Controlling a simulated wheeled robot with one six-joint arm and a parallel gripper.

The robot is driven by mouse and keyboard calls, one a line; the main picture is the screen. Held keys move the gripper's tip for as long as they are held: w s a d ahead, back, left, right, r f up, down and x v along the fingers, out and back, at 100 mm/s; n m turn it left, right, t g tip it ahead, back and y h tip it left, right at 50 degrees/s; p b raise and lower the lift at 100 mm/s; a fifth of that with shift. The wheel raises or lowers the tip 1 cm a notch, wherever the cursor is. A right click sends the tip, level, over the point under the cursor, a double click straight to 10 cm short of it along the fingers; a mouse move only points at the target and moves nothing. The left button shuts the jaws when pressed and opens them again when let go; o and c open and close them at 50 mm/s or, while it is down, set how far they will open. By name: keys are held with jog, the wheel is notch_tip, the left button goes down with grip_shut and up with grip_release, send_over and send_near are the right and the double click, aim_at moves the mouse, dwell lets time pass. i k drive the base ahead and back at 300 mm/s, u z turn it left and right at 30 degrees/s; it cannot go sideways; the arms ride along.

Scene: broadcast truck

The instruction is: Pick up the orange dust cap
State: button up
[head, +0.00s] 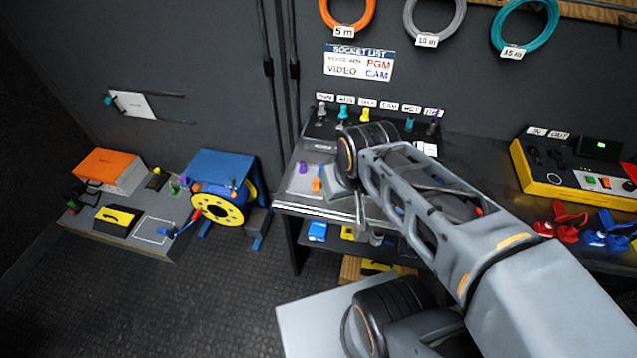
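A small orange dust cap (316,184) sits on the light tray (292,184) at the left end of the bench, beside a small purple cap (303,168). My gripper (361,212) hangs below the end of my arm, to the right of the orange cap and nearer the bench's front edge. It looks apart from the cap. My own arm links cover part of it, and its fingers are too small to tell open from shut.
A row of coloured connectors (365,116) stands along the back of the bench under labels.

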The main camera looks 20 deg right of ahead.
aim_at(316, 187)
jog(key=z, duration=0.3)
jog(key=k, duration=0.4)
jog(key=u, duration=1.2)
jog(key=i, duration=0.6)
jog(key=z, duration=0.9)
